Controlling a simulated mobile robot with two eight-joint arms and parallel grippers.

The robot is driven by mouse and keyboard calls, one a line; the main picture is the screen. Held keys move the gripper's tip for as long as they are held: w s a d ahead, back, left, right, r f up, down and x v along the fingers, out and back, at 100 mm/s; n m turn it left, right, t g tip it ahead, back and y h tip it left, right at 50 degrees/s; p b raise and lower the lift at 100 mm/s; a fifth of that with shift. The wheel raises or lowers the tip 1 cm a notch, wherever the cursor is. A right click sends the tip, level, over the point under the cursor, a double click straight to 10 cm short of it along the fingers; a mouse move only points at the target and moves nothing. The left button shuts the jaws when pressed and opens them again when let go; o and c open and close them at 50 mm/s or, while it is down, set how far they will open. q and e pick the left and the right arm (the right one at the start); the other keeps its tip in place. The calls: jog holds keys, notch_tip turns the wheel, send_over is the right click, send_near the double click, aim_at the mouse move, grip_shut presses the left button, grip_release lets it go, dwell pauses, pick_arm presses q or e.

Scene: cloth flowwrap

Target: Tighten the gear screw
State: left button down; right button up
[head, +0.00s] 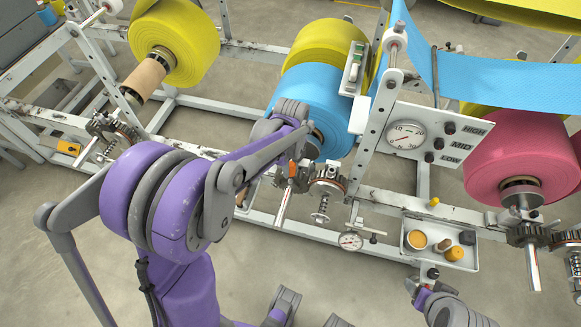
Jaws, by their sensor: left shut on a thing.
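My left gripper (297,157) reaches down in the middle of the head view, beside the gear unit. It is shut on a small orange-red part (292,170), largely hidden by my wrist; I cannot tell whether this is the gear screw or a tool. The toothed gear (328,184) sits just right of it on the frame rail, with a spring screw (321,208) hanging below. A pale metal shaft (283,206) slants down below the orange part. My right gripper (416,288) is low at the right, apart from the machine; its jaw opening is unclear.
A blue roll (318,100) stands directly behind my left wrist. A gauge panel (430,136), a small dial (350,241) and a parts tray (460,262) are to the right. A pink roll (520,150) is at far right. The floor in front is free.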

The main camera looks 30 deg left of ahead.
pick_arm(q)
jog(key=shift+r+p, duration=0.75)
jog(key=shift+r, duration=0.55)
pick_arm(e)
jog(key=shift+w+r, duration=0.15)
jog(key=shift+r, duration=0.8)
